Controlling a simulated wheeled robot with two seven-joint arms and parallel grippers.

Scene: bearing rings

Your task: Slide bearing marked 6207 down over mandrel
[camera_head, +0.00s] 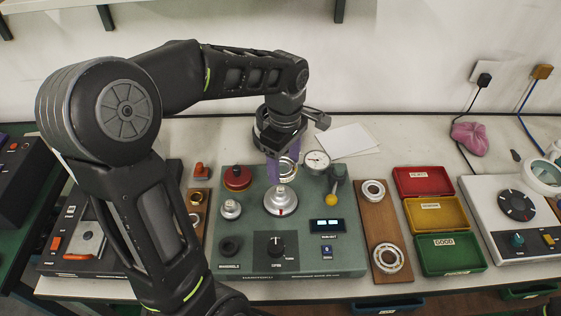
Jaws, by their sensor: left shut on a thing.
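My left gripper (283,171) reaches in from the left and is shut on a pale metal bearing ring (290,164). Its purple fingers partly hide the ring, and any marking on the ring is too small to read. The ring is held just above the round silver spindle (281,201) in the middle of the green test machine (236,258). A mandrel on that spindle cannot be made out clearly, and I cannot tell whether the ring is around it or above it. My right gripper is not in view.
A dial gauge (316,161) and a yellow-knobbed lever (331,199) stand close right of the gripper. A wooden board (379,222) holds two bearings (373,191). Red (424,181), yellow (436,215) and green (451,254) trays lie farther right. A red-topped part (236,178) stands left.

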